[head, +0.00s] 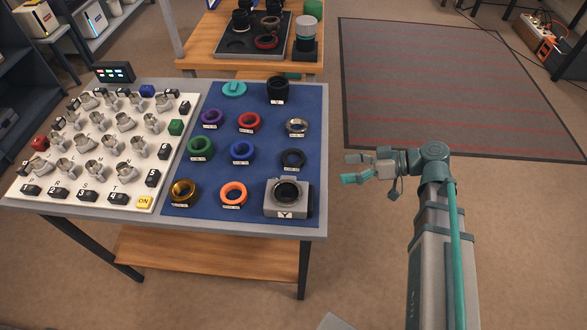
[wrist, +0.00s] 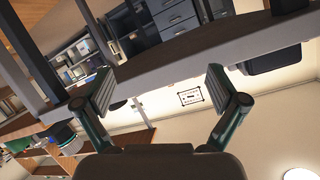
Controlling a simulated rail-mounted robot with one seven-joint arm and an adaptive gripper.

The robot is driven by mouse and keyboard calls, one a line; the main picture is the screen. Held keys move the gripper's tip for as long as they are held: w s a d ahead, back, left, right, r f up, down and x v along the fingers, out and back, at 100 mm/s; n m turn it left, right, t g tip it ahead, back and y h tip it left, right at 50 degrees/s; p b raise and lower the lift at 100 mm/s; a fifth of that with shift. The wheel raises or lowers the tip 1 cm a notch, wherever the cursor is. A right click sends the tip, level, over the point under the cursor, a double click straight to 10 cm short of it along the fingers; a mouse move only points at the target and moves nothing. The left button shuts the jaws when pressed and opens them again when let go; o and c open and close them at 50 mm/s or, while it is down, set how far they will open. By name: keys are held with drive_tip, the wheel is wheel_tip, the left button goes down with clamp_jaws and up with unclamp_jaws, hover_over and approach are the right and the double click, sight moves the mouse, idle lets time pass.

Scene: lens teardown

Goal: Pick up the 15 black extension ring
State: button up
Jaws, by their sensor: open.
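A black ring (head: 292,158) lies flat on the blue mat (head: 270,142), near its right edge, with a small label in front of it. Any number on the label is too small to read. My gripper (head: 352,169) is open and empty, to the right of the table's edge, apart from the ring. In the wrist view my gripper (wrist: 160,88) shows its two fingers spread wide with nothing between them. The ring is not seen in the wrist view.
A grey camera body (head: 301,206) stands just in front of the ring, a silver ring (head: 297,126) behind it, a blue ring (head: 242,152) to its left. A taller black cylinder (head: 279,88) stands farther back. A white keyed board (head: 60,187) fills the table's left side.

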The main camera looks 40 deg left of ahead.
sight(298, 158)
drive_tip(key=s+a+r+n, duration=0.1)
drive_tip(key=a+r, duration=0.1)
drive_tip(key=s+a+r+n+g+y, duration=0.1)
drive_tip(key=a+n, duration=0.1)
drive_tip(key=s+a+r+n, duration=0.2)
drive_tip(key=shift+r+g, duration=0.35)
drive_tip(key=shift+g, duration=0.05)
drive_tip(key=shift+s+x, duration=0.2)
drive_tip(key=shift+x, duration=2.5)
drive_tip(key=shift+d+f, duration=0.1)
drive_tip(key=shift+d, duration=0.05)
drive_tip(key=c, duration=1.3)
drive_tip(key=shift+o, duration=0.2)
